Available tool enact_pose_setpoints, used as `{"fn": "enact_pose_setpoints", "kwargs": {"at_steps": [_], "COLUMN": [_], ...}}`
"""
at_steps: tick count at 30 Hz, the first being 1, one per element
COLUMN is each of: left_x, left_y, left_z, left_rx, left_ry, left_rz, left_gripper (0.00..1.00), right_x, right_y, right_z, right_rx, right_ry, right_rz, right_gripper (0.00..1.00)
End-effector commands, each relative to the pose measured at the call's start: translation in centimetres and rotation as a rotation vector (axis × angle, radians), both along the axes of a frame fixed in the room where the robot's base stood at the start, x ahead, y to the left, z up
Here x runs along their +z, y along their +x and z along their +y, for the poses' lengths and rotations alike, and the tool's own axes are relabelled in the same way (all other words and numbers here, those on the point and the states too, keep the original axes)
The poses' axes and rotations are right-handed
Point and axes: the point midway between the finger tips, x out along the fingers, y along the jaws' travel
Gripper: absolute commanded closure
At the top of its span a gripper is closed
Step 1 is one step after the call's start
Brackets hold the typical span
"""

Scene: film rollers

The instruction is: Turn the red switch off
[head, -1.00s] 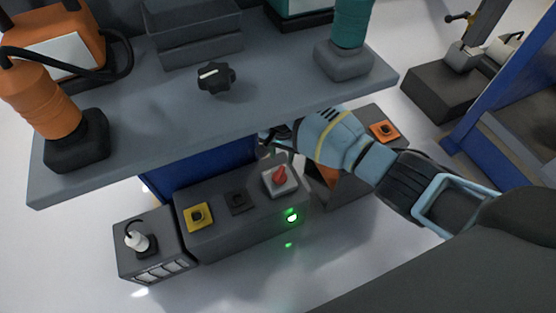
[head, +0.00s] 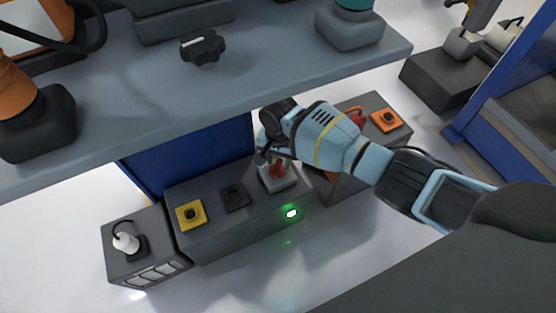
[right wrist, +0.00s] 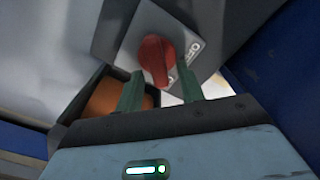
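The red switch (head: 278,169) is a red knob on a light grey plate (head: 283,186) on top of a dark control box. My right gripper (head: 268,157) is at the switch and partly covers it in the head view. In the right wrist view the red knob (right wrist: 156,60) is just ahead, between the lines of the two green fingers. The right gripper (right wrist: 160,84) is open, its fingers apart on either side of the knob's lower end. Contact cannot be told. Lettering on the plate is partly hidden. My left gripper is not in view.
The control box (head: 220,222) also bears a yellow-framed button (head: 190,214), a black square fitting (head: 234,196) and a lit green lamp (head: 291,213). A grey shelf (head: 130,115) overhangs behind it. An orange-framed button (head: 388,119) is on the box to the right.

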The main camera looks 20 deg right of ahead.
Motion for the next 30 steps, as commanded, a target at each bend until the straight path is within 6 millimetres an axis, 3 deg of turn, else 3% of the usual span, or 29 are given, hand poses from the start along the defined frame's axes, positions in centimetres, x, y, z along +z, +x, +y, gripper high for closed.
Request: {"fn": "enact_pose_setpoints", "kwargs": {"at_steps": [6, 15, 30], "left_x": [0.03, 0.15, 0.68], "left_y": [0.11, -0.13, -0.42], "left_z": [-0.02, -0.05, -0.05], "left_rx": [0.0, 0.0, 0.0], "left_ry": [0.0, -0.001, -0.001], "left_rz": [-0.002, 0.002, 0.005], "left_gripper": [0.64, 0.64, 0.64], "right_x": [0.05, 0.03, 0.09], "right_y": [0.04, 0.01, 0.05], "right_z": [-0.01, 0.0, 0.17], "right_rx": [-0.001, -0.001, 0.104], "right_ry": [0.0, 0.001, 0.002], "right_rz": [-0.001, -0.001, 0.002], "right_gripper": [0.62, 1.0, 1.0]}}
